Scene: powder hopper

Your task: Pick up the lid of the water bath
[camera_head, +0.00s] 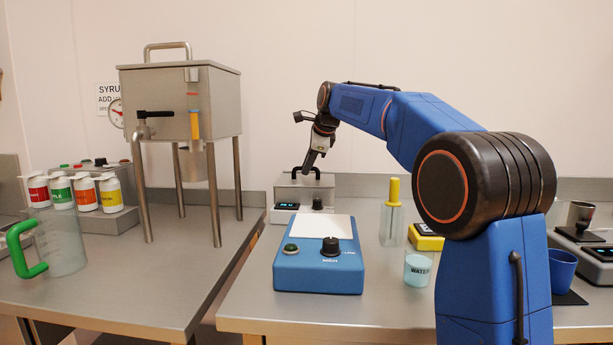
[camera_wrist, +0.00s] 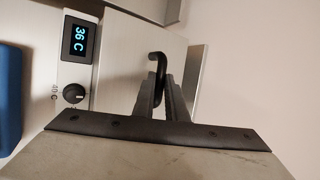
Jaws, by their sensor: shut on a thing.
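The water bath (camera_head: 290,213) is a small steel box with a display and a dark knob, at the back of the right bench. Its steel lid (camera_wrist: 125,65) has a black bent handle (camera_wrist: 157,68). My gripper (camera_head: 308,171) comes down from above and is shut on the handle. In the wrist view both fingers (camera_wrist: 164,98) stand on either side of the handle, hiding its lower part. The lid appears to be on the bath; I cannot tell whether there is a gap. The display (camera_wrist: 79,40) reads 36 C.
A blue device (camera_head: 318,268) with a white top stands in front of the bath. A steel hopper (camera_head: 180,100) on legs stands on the left bench.

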